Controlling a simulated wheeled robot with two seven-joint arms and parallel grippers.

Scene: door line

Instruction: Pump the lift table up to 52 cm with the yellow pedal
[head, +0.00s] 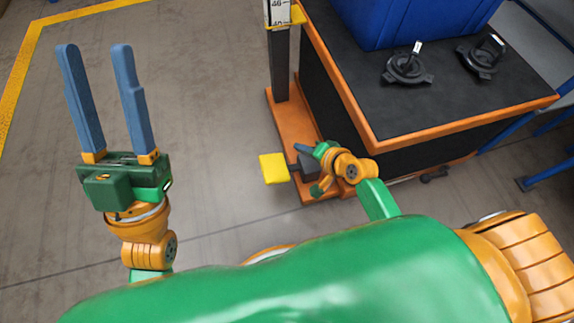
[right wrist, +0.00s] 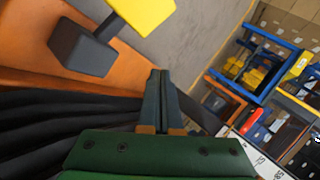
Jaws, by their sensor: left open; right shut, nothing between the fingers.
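The yellow pedal (head: 274,168) sticks out low at the near left corner of the lift table's orange base (head: 290,130). It also shows at the top of the right wrist view (right wrist: 145,12), on a dark bar from a grey block. The lift table (head: 440,100) has a black top with an orange rim. My left gripper (head: 92,48) is open and empty over the floor.
A blue bin (head: 400,20) and two black parts (head: 407,66) (head: 481,56) stand on the table top. Blue rack legs (head: 545,176) are at the right. Shelving with boxes (right wrist: 260,75) shows in the right wrist view. The floor left of the table is clear.

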